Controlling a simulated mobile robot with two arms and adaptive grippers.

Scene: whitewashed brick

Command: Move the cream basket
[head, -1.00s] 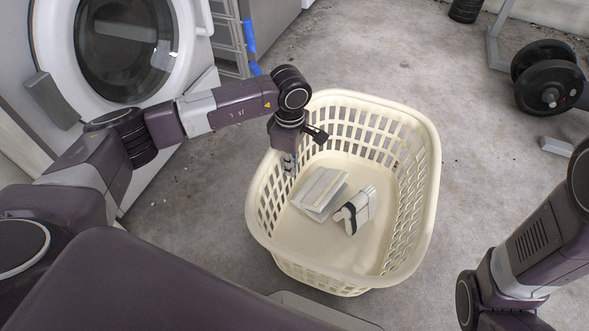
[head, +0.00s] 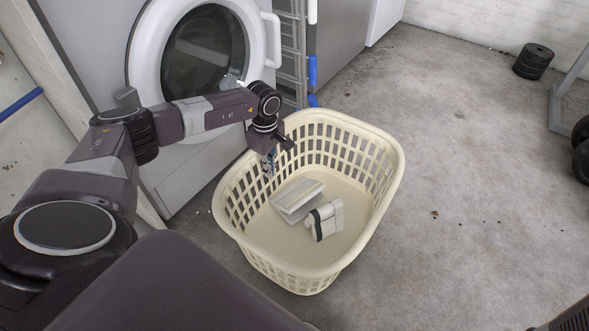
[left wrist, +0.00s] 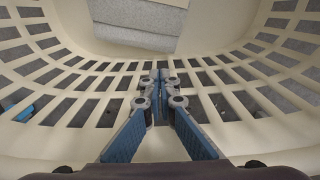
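The cream basket (head: 342,260) stands on the concrete floor in the middle of the head view, a slatted laundry basket with an open top. A grey-white folded cloth (head: 297,200) and a pale bundle with a dark band (head: 325,220) lie inside it. My left gripper (head: 268,168) reaches down at the basket's back-left wall. In the left wrist view its blue-padded fingers (left wrist: 158,80) are drawn together against the slatted wall (left wrist: 225,85); the exact contact is partly hidden. My right gripper is out of view.
A white washing machine (head: 165,165) stands close behind the basket on the left, with a grey rack (head: 292,50) beside it. Black weight plates (head: 533,61) and a stand (head: 572,90) are at the far right. The floor (head: 470,210) right of the basket is clear.

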